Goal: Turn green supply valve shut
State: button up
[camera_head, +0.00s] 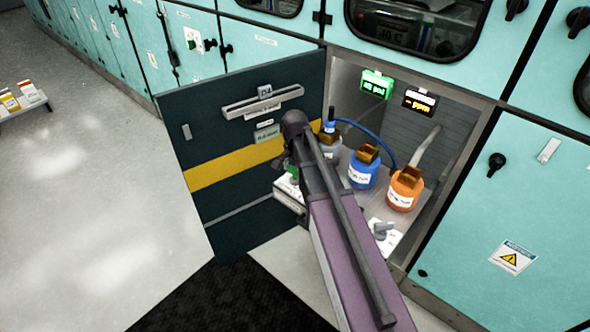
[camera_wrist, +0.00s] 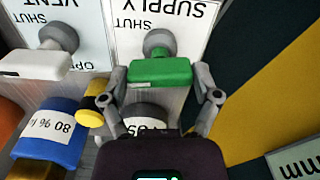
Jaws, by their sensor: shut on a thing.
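The green supply valve handle (camera_wrist: 160,72) sits on a grey round hub in front of a white plate lettered SUPPLY (camera_wrist: 190,35), which reads upside down in the wrist view. The handle lies crosswise in that picture. My gripper (camera_wrist: 160,90) has one finger at each end of the handle and is shut on it. A SHUT mark shows on the plate; its other markings are hidden. In the head view a bit of the green handle (camera_head: 292,173) shows beside my arm, which hides most of my gripper.
A vent valve with a whitish handle (camera_wrist: 33,64) stands beside it. Blue (camera_head: 363,172) and orange (camera_head: 404,190) bottles stand in the open cabinet, with a grey bottle (camera_head: 330,152) close to my arm. The dark open door (camera_head: 225,140) bounds the left side.

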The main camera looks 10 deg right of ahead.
jog(key=shift+m, duration=0.9)
jog(key=o, duration=1)
jog(key=shift+c, duration=0.2)
jog(key=shift+n, duration=0.3)
